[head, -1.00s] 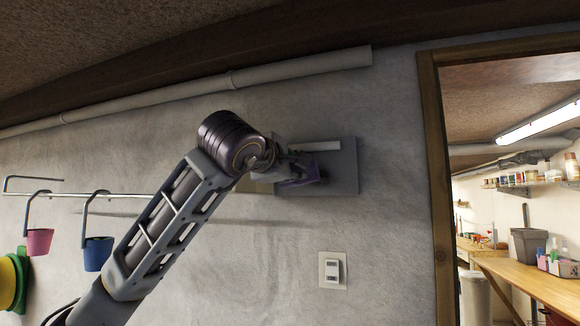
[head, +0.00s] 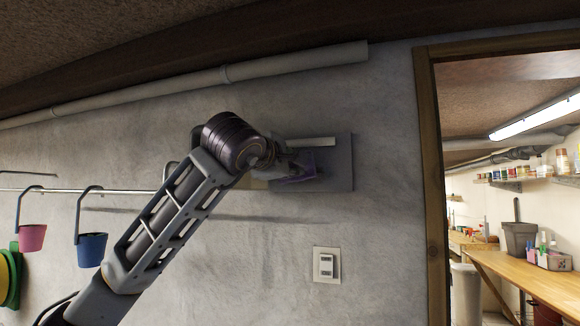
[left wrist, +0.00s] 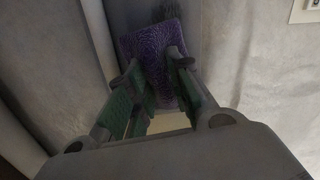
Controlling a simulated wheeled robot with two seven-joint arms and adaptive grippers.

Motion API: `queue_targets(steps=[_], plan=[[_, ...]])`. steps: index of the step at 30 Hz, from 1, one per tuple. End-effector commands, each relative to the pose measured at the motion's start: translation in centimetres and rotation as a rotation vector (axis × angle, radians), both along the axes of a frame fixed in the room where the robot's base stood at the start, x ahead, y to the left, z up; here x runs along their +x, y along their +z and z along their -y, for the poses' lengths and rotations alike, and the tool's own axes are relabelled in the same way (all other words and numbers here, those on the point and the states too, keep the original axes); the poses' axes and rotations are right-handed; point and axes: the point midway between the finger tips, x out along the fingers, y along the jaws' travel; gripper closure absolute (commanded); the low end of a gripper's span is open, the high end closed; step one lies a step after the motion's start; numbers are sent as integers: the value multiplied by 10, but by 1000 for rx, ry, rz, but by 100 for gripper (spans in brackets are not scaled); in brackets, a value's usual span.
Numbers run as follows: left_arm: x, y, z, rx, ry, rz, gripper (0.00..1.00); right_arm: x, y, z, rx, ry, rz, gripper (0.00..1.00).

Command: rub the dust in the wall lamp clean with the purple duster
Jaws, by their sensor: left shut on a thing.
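The wall lamp (head: 342,170) is a flat grey plate on the wall with a pale bar along its upper part. My left gripper (head: 284,167) is in front of its left part, shut on the purple duster (head: 303,166). In the left wrist view, the textured purple duster (left wrist: 150,42) sticks out beyond the two fingers of the left gripper (left wrist: 158,78), against a grey surface. A dark patch shows beside its upper right; I cannot tell if it is dust. The gripper hides part of the lamp, and contact is unclear. My right gripper is out of view.
A wall switch (head: 327,265) sits below the lamp. A pipe (head: 200,82) runs above. At left, a rail (head: 120,192) holds a pink cup (head: 32,238) and a blue cup (head: 91,250). A wooden door frame (head: 430,180) stands at right.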

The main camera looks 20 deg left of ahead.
Motion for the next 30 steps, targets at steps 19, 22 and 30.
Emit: queue_targets(steps=[19, 22, 30], plan=[[4, 0, 0, 0, 0, 0, 98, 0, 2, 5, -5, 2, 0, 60], [5, 0, 0, 0, 0, 0, 98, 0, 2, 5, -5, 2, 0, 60], [7, 0, 0, 0, 0, 0, 98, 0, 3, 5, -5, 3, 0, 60]])
